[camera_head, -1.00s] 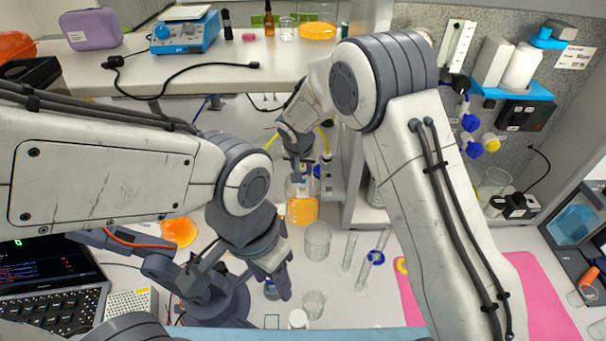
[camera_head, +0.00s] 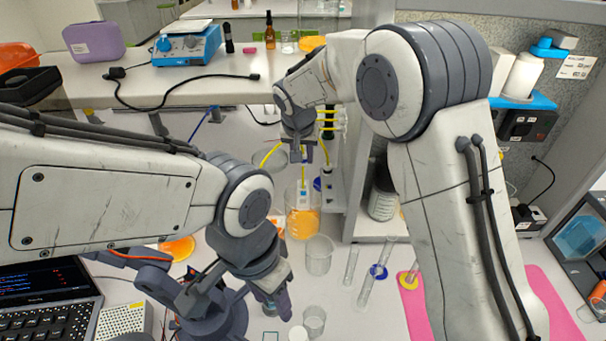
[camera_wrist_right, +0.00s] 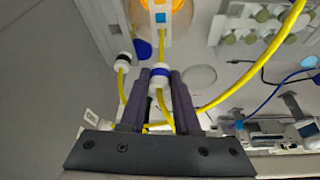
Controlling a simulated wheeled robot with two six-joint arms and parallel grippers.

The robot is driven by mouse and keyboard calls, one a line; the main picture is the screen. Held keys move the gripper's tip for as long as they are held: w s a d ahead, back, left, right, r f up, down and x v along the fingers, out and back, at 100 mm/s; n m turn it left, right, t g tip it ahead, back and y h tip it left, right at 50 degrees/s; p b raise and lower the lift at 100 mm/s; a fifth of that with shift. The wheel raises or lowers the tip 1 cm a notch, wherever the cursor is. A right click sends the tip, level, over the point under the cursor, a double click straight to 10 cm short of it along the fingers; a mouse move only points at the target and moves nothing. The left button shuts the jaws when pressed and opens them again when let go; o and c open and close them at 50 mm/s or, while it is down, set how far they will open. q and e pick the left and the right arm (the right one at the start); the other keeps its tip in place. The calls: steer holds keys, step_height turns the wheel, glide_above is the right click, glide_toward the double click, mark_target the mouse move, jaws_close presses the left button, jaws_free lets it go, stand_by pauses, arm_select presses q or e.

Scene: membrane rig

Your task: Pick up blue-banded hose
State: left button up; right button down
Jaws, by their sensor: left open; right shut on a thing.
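The blue-banded hose (camera_wrist_right: 161,78) is a yellow tube with a white end fitting and a blue band. In the right wrist view its fitting stands between the fingers of my right gripper (camera_wrist_right: 160,86), which is shut on it. In the head view my right gripper (camera_head: 303,150) is above the bottle of orange liquid (camera_head: 302,222); the fitting is too small there to make out. Another yellow hose has a black-banded white fitting (camera_wrist_right: 124,61), just left of the fingers in the wrist view. My left gripper (camera_head: 274,306) is open and empty, low over the bench.
A clear beaker (camera_head: 319,255) and a smaller one (camera_head: 314,320) stand near the bottle. Glass tubes, one with a blue collar (camera_head: 378,272), lie to the right, beside a pink mat (camera_head: 413,300). A laptop (camera_head: 45,300) is at lower left. A shelf (camera_head: 180,88) crosses behind.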

step_height(320, 180, up, 20)
steer(key=b, duration=0.1)
steer(key=shift+f, duration=0.25)
steer(key=c, duration=1.5)
jaws_free()
steer(key=shift+c, duration=0.2)
steer(key=shift+d, duration=0.15)
jaws_close()
